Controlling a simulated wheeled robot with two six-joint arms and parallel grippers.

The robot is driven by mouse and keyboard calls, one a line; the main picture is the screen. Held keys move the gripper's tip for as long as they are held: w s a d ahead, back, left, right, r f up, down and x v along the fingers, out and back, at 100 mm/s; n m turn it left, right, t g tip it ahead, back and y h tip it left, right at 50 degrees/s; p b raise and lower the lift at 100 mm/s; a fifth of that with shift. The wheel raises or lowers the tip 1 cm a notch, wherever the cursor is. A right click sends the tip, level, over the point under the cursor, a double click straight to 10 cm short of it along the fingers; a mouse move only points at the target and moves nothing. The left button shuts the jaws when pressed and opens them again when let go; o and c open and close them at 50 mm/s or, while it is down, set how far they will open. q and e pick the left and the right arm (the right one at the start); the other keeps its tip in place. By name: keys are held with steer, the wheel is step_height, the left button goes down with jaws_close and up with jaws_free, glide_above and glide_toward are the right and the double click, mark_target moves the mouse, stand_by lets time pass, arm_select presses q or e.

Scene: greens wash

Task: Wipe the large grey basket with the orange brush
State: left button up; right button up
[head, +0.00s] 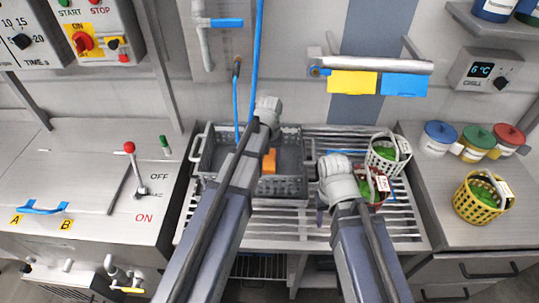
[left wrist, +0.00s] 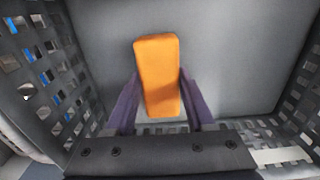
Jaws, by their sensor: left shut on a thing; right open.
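The large grey basket (head: 292,186) stands on the slatted rack in the middle of the head view. Its perforated walls and plain floor (left wrist: 240,60) fill the left wrist view. The orange brush (left wrist: 158,75) is between the two fingers of my left gripper (left wrist: 160,108), which is shut on it inside the basket. In the head view the brush (head: 269,161) shows beside my left arm, which hides part of the basket. Whether the brush touches the floor I cannot tell. My right gripper (head: 322,208) is open, over the rack right of the basket, partly hidden by its own wrist.
A small white basket (head: 383,157) and a red one (head: 381,186), both with greens, stand close to my right gripper. A yellow basket (head: 479,200) and several lidded jars are on the right counter. A rail with yellow (head: 352,82) and blue cloths is behind. A lever (head: 134,165) stands left.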

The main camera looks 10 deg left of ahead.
mark_target(269, 160)
arm_select(q)
steer(key=shift+s+r, duration=0.15)
arm_select(e)
steer(key=shift+r, duration=0.15)
arm_select(q)
step_height(269, 160, up, 6)
steer(key=p, duration=0.6)
arm_select(e)
step_height(269, 160, up, 6)
steer(key=shift+f, duration=0.15)
arm_select(q)
steer(key=shift+r+p, duration=1.4)
steer(key=shift+p, duration=0.1)
arm_select(e)
steer(key=shift+r, duration=1.55)
